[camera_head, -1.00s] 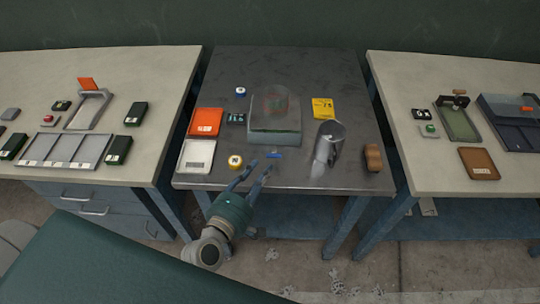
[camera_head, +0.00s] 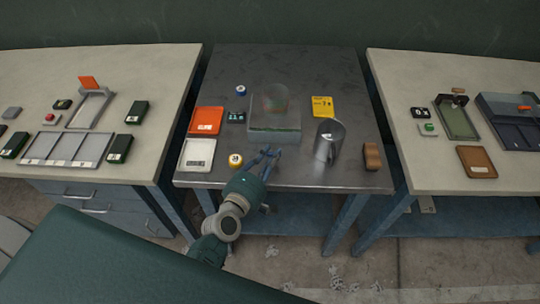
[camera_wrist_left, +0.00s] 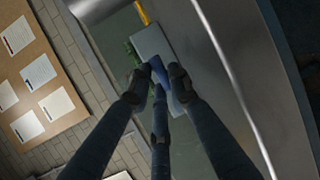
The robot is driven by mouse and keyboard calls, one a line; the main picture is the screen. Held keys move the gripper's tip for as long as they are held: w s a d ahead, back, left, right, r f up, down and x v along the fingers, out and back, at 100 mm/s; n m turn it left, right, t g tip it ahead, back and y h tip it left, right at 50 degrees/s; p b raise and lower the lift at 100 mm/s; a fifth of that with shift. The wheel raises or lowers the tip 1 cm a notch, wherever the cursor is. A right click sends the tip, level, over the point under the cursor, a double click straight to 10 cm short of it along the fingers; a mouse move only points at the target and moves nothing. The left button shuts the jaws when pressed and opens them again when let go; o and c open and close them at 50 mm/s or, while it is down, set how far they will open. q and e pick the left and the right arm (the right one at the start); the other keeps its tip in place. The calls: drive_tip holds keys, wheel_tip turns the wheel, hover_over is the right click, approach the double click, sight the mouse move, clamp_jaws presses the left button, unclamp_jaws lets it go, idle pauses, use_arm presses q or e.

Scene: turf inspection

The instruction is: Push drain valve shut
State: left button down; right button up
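A clear box with a grey-green base (camera_head: 274,134) stands mid-table, with a rounded translucent shape in it. The drain valve's blue lever (camera_wrist_left: 167,88) shows in the left wrist view, below the pale front of the box, between my fingertips. In the head view my fingers hide most of it. My left gripper (camera_head: 267,154) reaches in from the front edge, its fingers spread and apart, right at the front of the box. It also shows in the left wrist view (camera_wrist_left: 158,88), its tips around the lever; contact is unclear. My right gripper is not in view.
A metal jug (camera_head: 328,143) stands right of the box, with a brown block (camera_head: 372,157) beyond it. An orange card (camera_head: 207,120) and a yellow card (camera_head: 322,106) lie farther back.

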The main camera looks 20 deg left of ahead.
use_arm(q)
drive_tip(key=shift+w+a, duration=0.25)
drive_tip(key=shift+w, duration=0.65)
drive_tip(key=shift+w+a, duration=0.25)
drive_tip(key=shift+w, duration=0.65)
drive_tip(key=shift+r, duration=0.1)
drive_tip(key=c, duration=1.9)
unclamp_jaws()
drive_tip(key=shift+o, duration=0.2)
drive_tip(key=shift+w, duration=0.15)
drive_tip(key=v, duration=1.2)
